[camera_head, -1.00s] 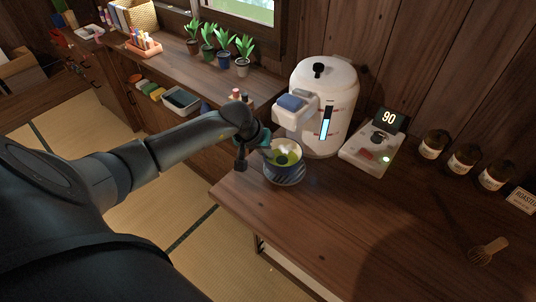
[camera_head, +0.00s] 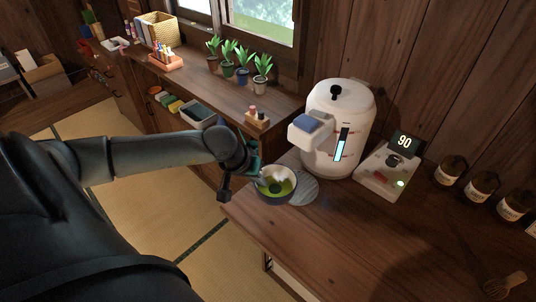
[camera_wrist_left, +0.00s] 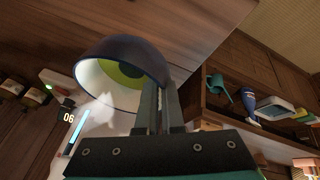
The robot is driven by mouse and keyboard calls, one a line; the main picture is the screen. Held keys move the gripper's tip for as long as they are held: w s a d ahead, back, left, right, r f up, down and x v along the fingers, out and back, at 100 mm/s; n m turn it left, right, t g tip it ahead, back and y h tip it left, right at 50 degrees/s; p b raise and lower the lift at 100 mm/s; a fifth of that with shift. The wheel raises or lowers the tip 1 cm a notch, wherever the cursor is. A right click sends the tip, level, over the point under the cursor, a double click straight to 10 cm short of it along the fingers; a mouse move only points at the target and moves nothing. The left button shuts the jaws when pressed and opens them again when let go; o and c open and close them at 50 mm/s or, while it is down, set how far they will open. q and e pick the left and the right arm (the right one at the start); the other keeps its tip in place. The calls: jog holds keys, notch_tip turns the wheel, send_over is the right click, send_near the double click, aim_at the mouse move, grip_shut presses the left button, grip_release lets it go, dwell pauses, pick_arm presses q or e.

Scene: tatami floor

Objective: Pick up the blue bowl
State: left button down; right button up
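The blue bowl (camera_head: 277,197) is white inside and holds green liquid. In the head view it is at the table's left edge, left of a round striped grey mat (camera_head: 305,190) that it partly overlaps in the picture. My left gripper (camera_head: 259,181) comes in from the left and is shut on the bowl's near-left rim. The left wrist view shows the bowl (camera_wrist_left: 122,47) upside down in the picture, with its rim between the close-set fingers (camera_wrist_left: 160,95). Whether the bowl's base touches the table is unclear. My right gripper is in neither view.
A white water dispenser (camera_head: 340,130) stands just behind the mat. A control box with a "90" display (camera_head: 404,142) and several dark jars (camera_head: 482,187) are to its right. A shelf with potted plants (camera_head: 262,70) runs behind my arm. The table's front middle is clear.

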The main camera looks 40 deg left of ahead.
pick_arm(q)
jog(key=s, duration=0.4)
jog(key=shift+a, duration=0.3)
jog(key=shift+s+a+p, duration=0.15)
jog(key=shift+s+p, duration=0.15)
jog(key=shift+s, duration=0.5)
jog(key=shift+s+a+p, duration=0.1)
jog(key=shift+s+p, duration=0.15)
jog(key=shift+s, duration=0.55)
jog(key=shift+s+a+p, duration=0.2)
jog(key=shift+s+p, duration=0.4)
jog(key=shift+s, duration=0.55)
